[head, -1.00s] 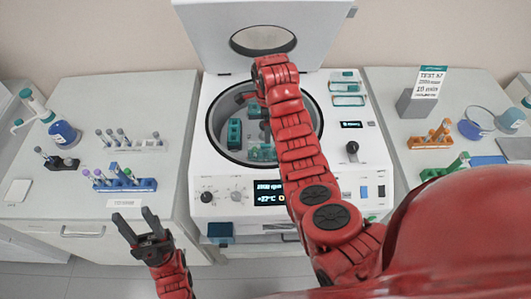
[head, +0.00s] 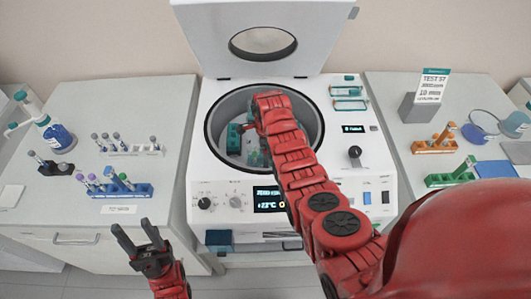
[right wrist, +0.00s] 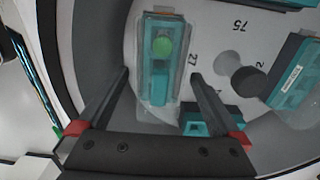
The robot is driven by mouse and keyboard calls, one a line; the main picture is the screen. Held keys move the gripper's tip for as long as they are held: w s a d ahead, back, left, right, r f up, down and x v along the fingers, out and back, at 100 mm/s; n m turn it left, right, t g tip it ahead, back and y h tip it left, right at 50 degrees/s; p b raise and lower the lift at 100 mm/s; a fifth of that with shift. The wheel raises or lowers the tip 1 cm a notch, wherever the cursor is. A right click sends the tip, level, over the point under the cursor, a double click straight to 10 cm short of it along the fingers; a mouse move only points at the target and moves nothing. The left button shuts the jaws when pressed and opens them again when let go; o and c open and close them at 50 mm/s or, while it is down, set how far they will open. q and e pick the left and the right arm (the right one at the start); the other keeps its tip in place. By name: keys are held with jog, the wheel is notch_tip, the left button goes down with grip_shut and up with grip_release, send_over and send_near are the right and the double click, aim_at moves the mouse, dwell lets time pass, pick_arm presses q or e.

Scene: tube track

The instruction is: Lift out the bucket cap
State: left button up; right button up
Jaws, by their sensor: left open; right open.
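The centrifuge (head: 292,205) stands in the middle with its lid (head: 262,42) raised and its bowl open. In the right wrist view, a teal bucket (right wrist: 157,88) holding a green-topped tube (right wrist: 162,46) sits in the rotor. A clear cap (right wrist: 183,62) appears to surround it. My right gripper (right wrist: 160,75) is open, its fingers on either side of this bucket; contact cannot be told. In the head view my right arm hides part of the bowl. My left gripper (head: 133,226) is open and empty before the left bench.
Other teal buckets (right wrist: 292,85) sit in the rotor around a dark hub (right wrist: 248,82). Clear teal-edged caps (head: 349,105) lie on the centrifuge's right deck. Tube racks (head: 122,192) stand on the left bench, and orange (head: 434,147) and green (head: 450,179) racks on the right.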

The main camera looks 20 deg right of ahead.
jog(key=shift+f, duration=0.65)
jog(key=c, duration=1.3)
